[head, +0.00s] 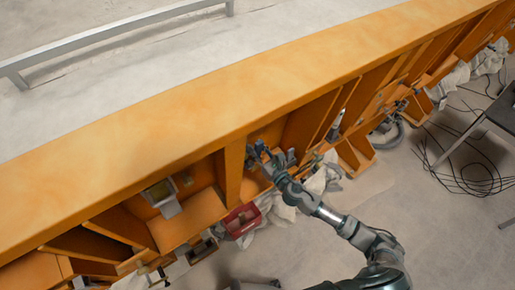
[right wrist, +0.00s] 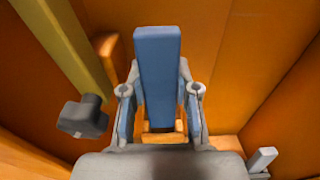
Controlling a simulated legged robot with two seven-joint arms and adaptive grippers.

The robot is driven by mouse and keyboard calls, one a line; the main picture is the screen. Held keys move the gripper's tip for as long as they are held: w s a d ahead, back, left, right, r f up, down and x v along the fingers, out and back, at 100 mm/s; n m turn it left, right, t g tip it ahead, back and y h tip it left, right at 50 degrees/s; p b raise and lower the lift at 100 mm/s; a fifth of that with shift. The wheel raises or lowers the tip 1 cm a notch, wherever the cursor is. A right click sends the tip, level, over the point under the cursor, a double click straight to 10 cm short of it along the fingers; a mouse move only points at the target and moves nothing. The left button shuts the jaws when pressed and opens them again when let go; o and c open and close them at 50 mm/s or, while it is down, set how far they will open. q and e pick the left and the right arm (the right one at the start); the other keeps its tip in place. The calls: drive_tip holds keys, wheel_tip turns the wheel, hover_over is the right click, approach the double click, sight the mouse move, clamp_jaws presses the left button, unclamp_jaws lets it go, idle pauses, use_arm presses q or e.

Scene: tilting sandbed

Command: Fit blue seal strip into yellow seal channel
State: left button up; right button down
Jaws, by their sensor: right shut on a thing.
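The blue seal strip (right wrist: 158,70) stands up between the fingers of my right gripper (right wrist: 160,105) in the right wrist view. The gripper is shut on it. In the head view my right gripper (head: 266,158) reaches into an open bay of the orange structure, and a small bit of blue shows at its fingers. A yellow bar (right wrist: 65,40), which looks like the yellow seal channel, runs slantwise at the upper left of the right wrist view. The strip is to the right of this bar, with a visible gap between them. My left gripper is not seen.
Orange walls (right wrist: 265,60) close in around the gripper. A dark knob (right wrist: 82,118) sits close to the left finger. In the head view a red bin (head: 240,220) stands below the bay, with pale cloths (head: 275,208) beside it. Cables (head: 470,170) lie at the right.

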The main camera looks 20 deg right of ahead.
drive_tip(key=shift+w+a+f+b, duration=0.1)
drive_tip(key=shift+w+f+b, duration=0.05)
drive_tip(key=shift+f+b, duration=0.8)
drive_tip(key=shift+w+a+f+b, duration=0.1)
drive_tip(key=shift+w+f+b, duration=0.1)
drive_tip(key=shift+f+b, duration=0.75)
drive_tip(key=shift+w+f+b, duration=0.15)
drive_tip(key=shift+f+b, duration=0.5)
drive_tip(key=shift+f, duration=0.6)
drive_tip(key=c, duration=1)
unclamp_jaws()
drive_tip(key=shift+r, duration=0.1)
drive_tip(key=shift+o, duration=1.1)
drive_tip(key=shift+a, duration=0.1)
drive_tip(key=shift+s, duration=0.1)
drive_tip(key=shift+s+f, duration=0.25)
drive_tip(key=r+v, duration=0.1)
drive_tip(key=v, duration=1)
drive_tip(key=shift+f, duration=0.35)
